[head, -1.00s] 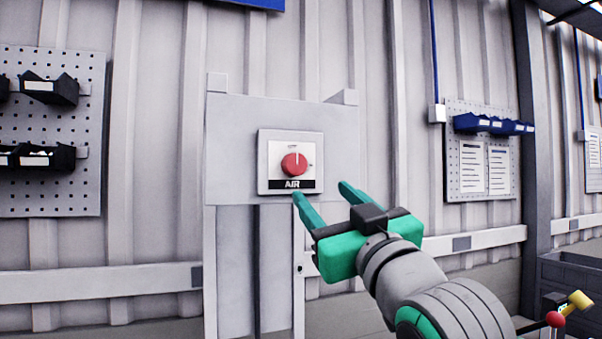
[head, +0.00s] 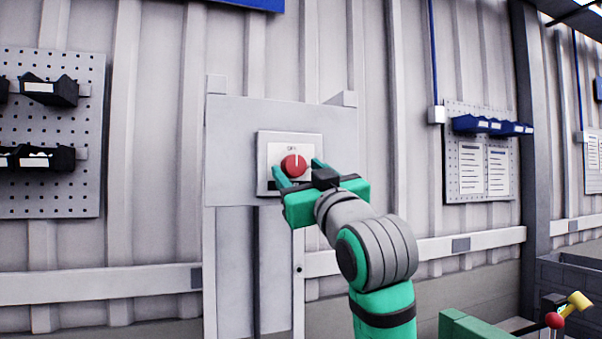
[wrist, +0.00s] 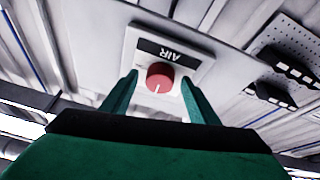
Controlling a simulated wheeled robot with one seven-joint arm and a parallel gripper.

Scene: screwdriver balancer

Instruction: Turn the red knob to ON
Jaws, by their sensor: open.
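The red knob (head: 293,165) sits on a white switch plate (head: 263,160) fixed to a grey panel. Its white pointer line is upright in the head view, toward the small, blurred lettering at the top of the plate. The wrist view shows the knob (wrist: 160,78) upside down, with the AIR label (wrist: 172,51) above it. My gripper (head: 297,168) is open and empty. Its two green fingers are on either side of the knob in both views. I cannot tell whether either finger touches it. The gripper hides most of the AIR label in the head view.
The grey panel (head: 232,140) stands against a ribbed metal wall. A pegboard with black bins (head: 48,90) hangs at the left, and one with blue bins (head: 490,124) at the right. A red ball and yellow piece (head: 566,308) show at the lower right.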

